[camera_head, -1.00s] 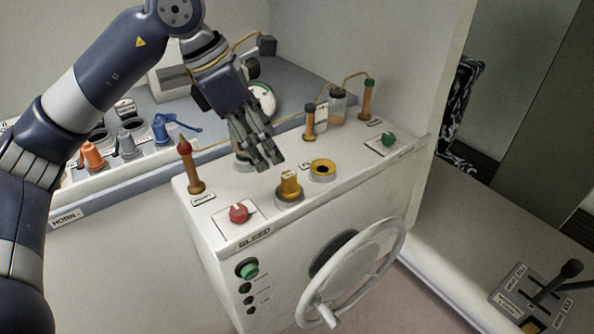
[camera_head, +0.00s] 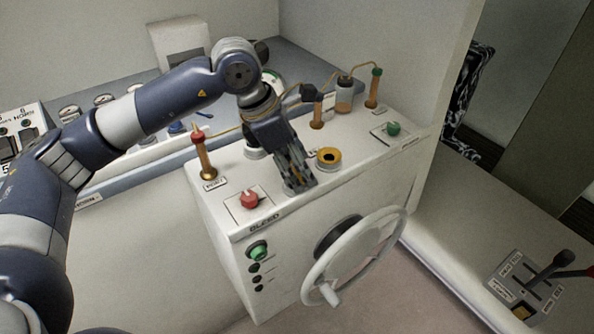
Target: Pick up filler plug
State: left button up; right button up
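The filler plug, which I take to be the yellow knob-like plug (camera_head: 297,179), is on the white console top (camera_head: 232,205), left of the gold ring with a dark hole (camera_head: 328,158). Only small bits of yellow show between my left gripper's fingers. My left gripper (camera_head: 300,188) points down over the plug, its fingers around or just in front of it. I cannot tell whether they touch or grip it. My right gripper is not in view.
A red knob (camera_head: 249,199) and a red-topped post (camera_head: 203,155) stand left of the gripper. A white steering wheel (camera_head: 355,257) projects from the front.

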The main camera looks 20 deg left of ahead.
pick_arm(q)
jog(key=shift+c, duration=1.3)
jog(key=shift+s, duration=0.1)
jog(key=c, duration=0.8)
jog(key=shift+c, duration=0.2)
jog(key=shift+r+b, duration=0.65)
jog(key=shift+r, duration=0.15)
jog(key=shift+s+d+r+b, duration=0.15)
jog(key=shift+s+r+b, duration=0.1)
jog(key=shift+r+b, duration=0.2)
jog(key=shift+s+d+r+b, duration=0.1)
jog(key=shift+s+r+b, duration=0.1)
jog(key=shift+r+b, duration=0.2)
jog(key=s+d+r+b, duration=0.1)
jog(key=s+d+b, duration=0.1)
jog(key=s, duration=0.5)
jog(key=s+d+b, duration=0.2)
jog(key=s+b, duration=0.1)
jog(key=s, duration=0.4)
jog(key=shift+d+r, duration=0.35)
jog(key=shift+r, duration=0.05)
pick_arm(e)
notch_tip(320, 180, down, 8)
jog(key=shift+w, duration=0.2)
